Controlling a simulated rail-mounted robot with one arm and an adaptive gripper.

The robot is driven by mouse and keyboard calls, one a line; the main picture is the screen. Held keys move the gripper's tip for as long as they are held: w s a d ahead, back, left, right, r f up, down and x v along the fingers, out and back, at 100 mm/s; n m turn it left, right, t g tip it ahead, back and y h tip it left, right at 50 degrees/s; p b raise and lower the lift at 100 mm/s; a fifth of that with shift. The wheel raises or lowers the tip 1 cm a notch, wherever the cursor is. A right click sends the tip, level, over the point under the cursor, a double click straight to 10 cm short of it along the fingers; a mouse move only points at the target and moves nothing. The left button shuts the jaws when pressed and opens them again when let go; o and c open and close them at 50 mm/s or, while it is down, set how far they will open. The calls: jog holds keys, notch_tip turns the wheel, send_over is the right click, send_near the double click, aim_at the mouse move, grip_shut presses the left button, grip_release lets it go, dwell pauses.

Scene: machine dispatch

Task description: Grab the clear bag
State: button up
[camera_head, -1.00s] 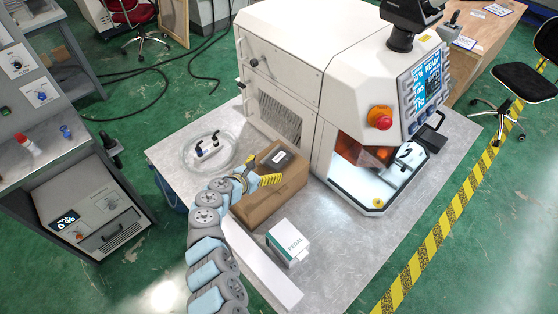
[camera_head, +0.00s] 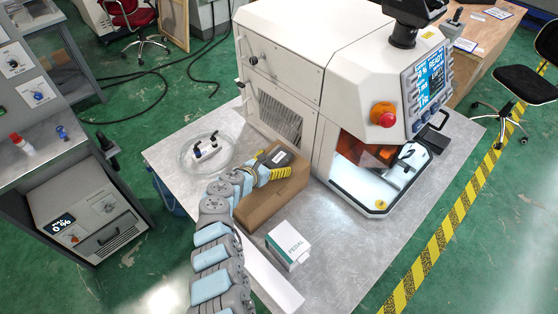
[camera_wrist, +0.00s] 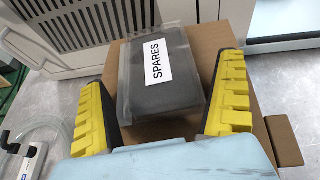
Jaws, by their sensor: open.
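The clear bag (camera_wrist: 150,80) lies on top of a brown cardboard box. It holds a dark grey block and has a white SPARES label; it also shows in the head view (camera_head: 278,157). My gripper (camera_wrist: 162,72) is open, with one yellow-padded finger on each side of the bag in the wrist view. The near end of the bag reaches back between the fingers. I cannot tell whether the fingers touch the bag or how high they are above the box. In the head view my gripper (camera_head: 264,171) is at the bag's near-left end.
The cardboard box (camera_head: 262,207) stands against the white machine (camera_head: 300,60). A white PEDAL box (camera_head: 288,245) is in front of it. A clear coil of tubing with fittings (camera_head: 206,150) lies to the left. Bare metal table (camera_head: 350,235) is free at the right.

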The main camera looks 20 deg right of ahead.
jog(key=shift+c, duration=0.3)
jog(key=c, duration=1.2)
jog(key=shift+r, duration=0.15)
